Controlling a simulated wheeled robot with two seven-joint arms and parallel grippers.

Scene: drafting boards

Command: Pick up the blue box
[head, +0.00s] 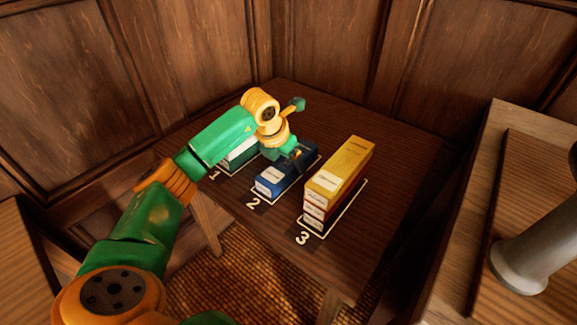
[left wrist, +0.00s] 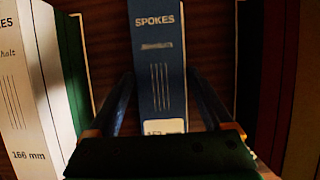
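The blue box (head: 270,182) lies on the dark table at the spot marked 2, with a white label on its near end. In the left wrist view the blue box (left wrist: 158,60) reads SPOKES. My left gripper (head: 298,156) is down over the far part of the box. In the left wrist view the fingers of my left gripper (left wrist: 160,80) are spread, one along each side of the box. Their tips look very close to its sides; contact cannot be made out. The arm hides part of the box in the head view. My right gripper is out of view.
A green and white stack (head: 238,154) stands left at mark 1. A taller stack with a yellow box (head: 342,170) on top stands right at mark 3. The near part of the table (head: 262,232) is bare. Wood-panelled walls close off the back.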

